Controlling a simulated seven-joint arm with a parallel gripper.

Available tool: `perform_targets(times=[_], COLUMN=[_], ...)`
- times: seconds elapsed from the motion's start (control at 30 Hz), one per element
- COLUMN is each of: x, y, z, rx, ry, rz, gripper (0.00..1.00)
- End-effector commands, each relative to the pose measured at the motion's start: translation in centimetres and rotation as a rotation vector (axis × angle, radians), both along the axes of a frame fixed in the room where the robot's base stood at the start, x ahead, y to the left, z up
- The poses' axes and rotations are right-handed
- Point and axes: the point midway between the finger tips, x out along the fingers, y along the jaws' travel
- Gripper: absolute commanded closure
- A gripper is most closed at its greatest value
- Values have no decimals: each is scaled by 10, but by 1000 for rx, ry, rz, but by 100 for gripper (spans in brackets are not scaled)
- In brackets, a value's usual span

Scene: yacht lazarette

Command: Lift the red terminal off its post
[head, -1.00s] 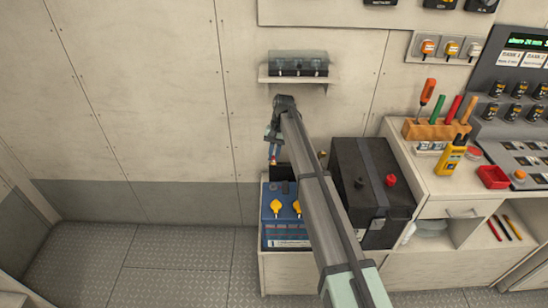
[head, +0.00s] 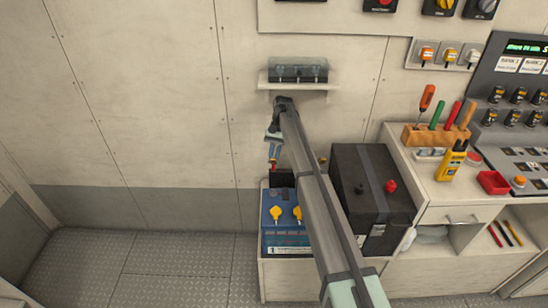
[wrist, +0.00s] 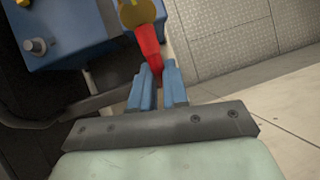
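My gripper (wrist: 157,72) has its two blue fingers close together, with the narrow end of the red terminal (wrist: 148,48) between their tips. A brass-coloured fitting (wrist: 142,12) is at the terminal's other end, cut off by the top of the wrist view. In the head view the gripper (head: 274,157) points down above the rear of the blue battery (head: 285,238), with a small red patch of the terminal (head: 273,164) below it. The battery also shows in the wrist view (wrist: 75,40), with a grey post (wrist: 35,46). I cannot tell whether the terminal touches a post.
A black box (head: 360,165) with a red knob (head: 390,187) stands right of the blue battery, close to my arm. Two yellow caps (head: 276,213) sit on the battery. A wall shelf (head: 300,86) is above. The floor (head: 180,265) at the left is clear.

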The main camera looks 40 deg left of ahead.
Motion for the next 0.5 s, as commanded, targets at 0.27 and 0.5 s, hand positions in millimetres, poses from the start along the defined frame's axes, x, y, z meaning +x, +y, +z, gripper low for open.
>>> perform_targets(times=[0.27,0.5], x=[0,0], y=[0,0], z=[0,0], rx=[1,2], ry=[-1,-2], rz=[0,0], gripper=[60,60])
